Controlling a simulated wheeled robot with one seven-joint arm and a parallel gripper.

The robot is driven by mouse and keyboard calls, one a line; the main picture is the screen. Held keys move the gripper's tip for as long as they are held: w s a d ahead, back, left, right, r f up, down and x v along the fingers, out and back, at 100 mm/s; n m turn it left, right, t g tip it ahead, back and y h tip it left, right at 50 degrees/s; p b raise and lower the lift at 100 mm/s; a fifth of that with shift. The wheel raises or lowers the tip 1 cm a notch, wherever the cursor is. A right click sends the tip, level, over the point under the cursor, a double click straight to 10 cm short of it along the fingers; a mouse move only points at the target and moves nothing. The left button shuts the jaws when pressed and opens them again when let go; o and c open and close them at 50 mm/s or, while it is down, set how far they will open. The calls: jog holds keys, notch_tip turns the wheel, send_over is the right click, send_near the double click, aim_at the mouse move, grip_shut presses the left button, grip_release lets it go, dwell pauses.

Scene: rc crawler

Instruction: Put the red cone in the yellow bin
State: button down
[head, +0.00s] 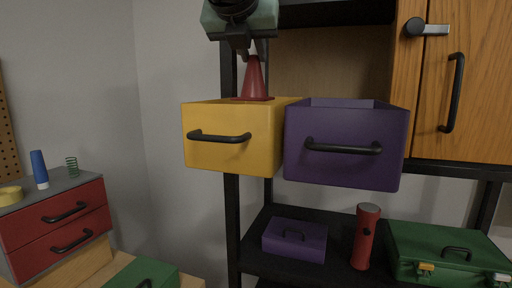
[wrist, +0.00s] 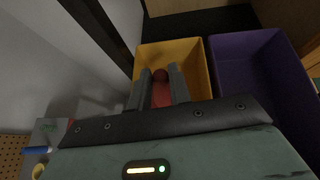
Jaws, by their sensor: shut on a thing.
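The red cone (head: 253,76) is upright, with its tip between the fingers of my gripper (head: 252,52). My gripper is shut on it from above. In the head view the cone's base shows at the level of the top rim of the yellow bin (head: 212,156), whose front wall may hide a little of it. In the wrist view the cone (wrist: 161,92) shows between the two fingers (wrist: 160,86), over the opening of the yellow bin (wrist: 180,47). I cannot tell whether the cone touches the bin floor.
A purple bin (head: 345,168) stands right beside the yellow bin on the shelf. A wooden cabinet (head: 478,90) is to the right. Below are a small purple box (head: 294,240), a red flashlight (head: 366,236) and a green case (head: 440,250). A red drawer unit (head: 62,225) stands at left.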

aim_at(252, 79)
notch_tip(252, 79, down, 6)
jog(key=shift+w+r, duration=0.15)
jog(key=shift+r, duration=0.05)
jog(key=shift+f+p, duration=0.4)
jog(key=shift+f, duration=1.8)
jog(key=c, duration=1.3)
grip_release()
jog(key=b+v, duration=0.2)
jog(key=v, duration=1)
jog(key=shift+b, duration=0.35)
jog(key=shift+f, duration=0.1)
